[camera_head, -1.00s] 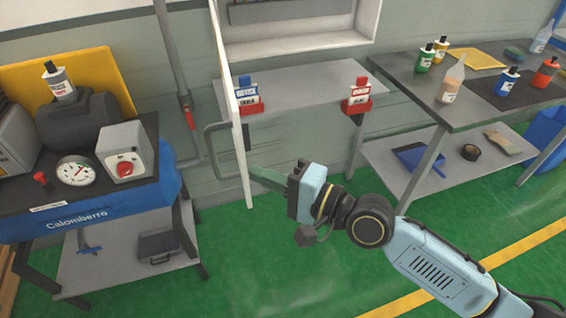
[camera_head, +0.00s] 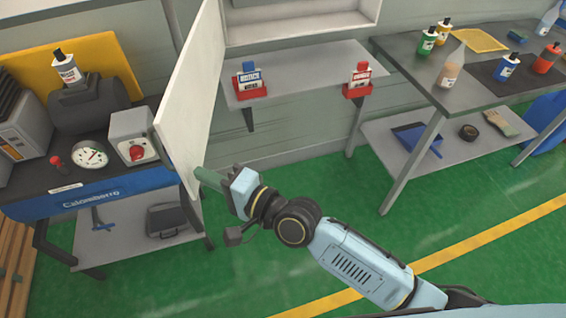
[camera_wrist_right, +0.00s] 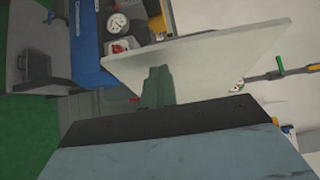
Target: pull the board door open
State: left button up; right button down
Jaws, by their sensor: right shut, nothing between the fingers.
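The board door (camera_head: 192,95) is a white panel swung out from the wall cabinet (camera_head: 300,15), seen at a slant in the head view. It also shows as a pale panel in the right wrist view (camera_wrist_right: 215,62). My right gripper (camera_head: 203,176) has its green fingers together and empty. The fingertips are at the lower part of the door's inner face, by its near edge; I cannot tell if they touch it. In the right wrist view the fingers (camera_wrist_right: 157,88) overlap the panel. The door's handle is hidden. My left gripper is out of view.
A blue-fronted bench (camera_head: 120,190) with a gauge, a red-knobbed box and a bottle stands on the left, close to the door. A shelf (camera_head: 300,75) holds two red holders. A workbench (camera_head: 420,60) with bottles is on the right. Green floor is clear in front.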

jog(key=b+v, duration=0.1)
jog(key=v, duration=1.2)
jog(key=shift+s+b, duration=0.25)
jog(key=shift+b, duration=0.05)
